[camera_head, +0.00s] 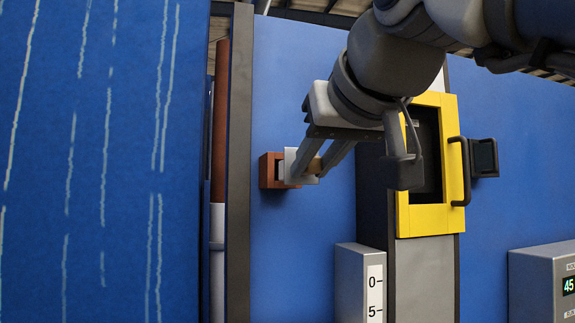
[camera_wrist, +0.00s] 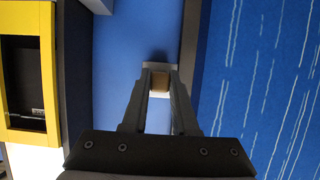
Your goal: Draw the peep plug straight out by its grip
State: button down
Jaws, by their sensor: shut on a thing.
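The peep plug shows in the head view as a pale grey plate (camera_head: 290,162) with a tan grip (camera_head: 315,166). It stands at a rust-brown square housing (camera_head: 265,171) on the blue wall; I cannot tell whether the plate touches the housing or stands off it. My gripper (camera_head: 309,164) is shut on the tan grip, one finger on either side. In the wrist view the grip (camera_wrist: 160,82) sits between the fingertips of my gripper (camera_wrist: 160,84), with the plate's edge just beyond. The housing is hidden there.
A yellow-framed opening (camera_head: 428,217) with a dark handle lies right of the plug, with a small dark box (camera_head: 484,157) beside it. A grey box with a scale (camera_head: 360,285) stands below. A dark post (camera_head: 239,170) and a streaked blue panel (camera_head: 100,160) are at left.

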jog(key=shift+s+d, duration=0.25)
jog(key=shift+s, duration=0.7)
